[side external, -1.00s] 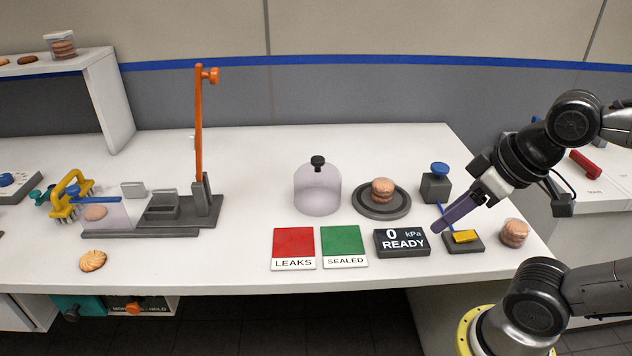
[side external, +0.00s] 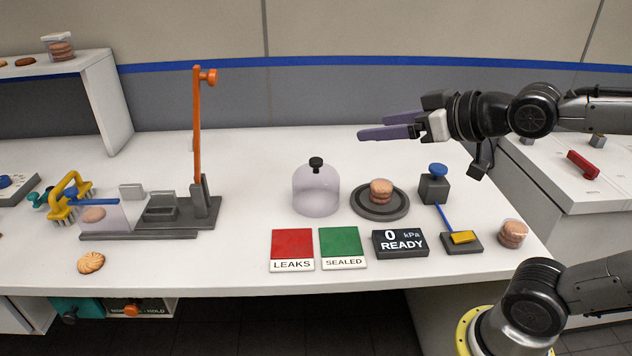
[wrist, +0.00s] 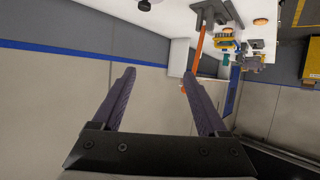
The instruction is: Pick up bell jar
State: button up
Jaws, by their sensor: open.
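The bell jar (side external: 316,192) is a clear, faintly purple dome with a black knob (side external: 316,163) on top. It stands upright on the white table, left of the round dark plate (side external: 378,212) that holds a stack of biscuits (side external: 381,191). My gripper (side external: 376,132) is open and empty, with purple fingers pointing left. In the side view it appears above and to the right of the bell jar, apart from it. In the wrist view the two fingers (wrist: 158,84) are spread with nothing between them.
A red LEAKS tile (side external: 292,244), a green SEALED tile (side external: 344,241) and a READY display (side external: 400,243) lie along the front. A dark block with a blue knob (side external: 435,187) stands right of the plate. A tall orange lever (side external: 198,130) rises at left.

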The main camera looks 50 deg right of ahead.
jog(key=w+r+t, duration=0.3)
jog(key=w+t, duration=0.1)
jog(key=w, duration=0.4)
send_over(321, 165)
jog(key=s, duration=0.1)
jog(key=shift+t, duration=0.4)
jog(key=f, duration=1.4)
jog(key=shift+s+d, duration=0.1)
jog(key=shift+s, duration=0.1)
notch_tip(321, 165, down, 2)
jog(key=shift+f, duration=0.2)
notch_tip(321, 165, down, 4)
jog(key=shift+f, duration=0.1)
jog(key=shift+w, duration=1.5)
grip_shut()
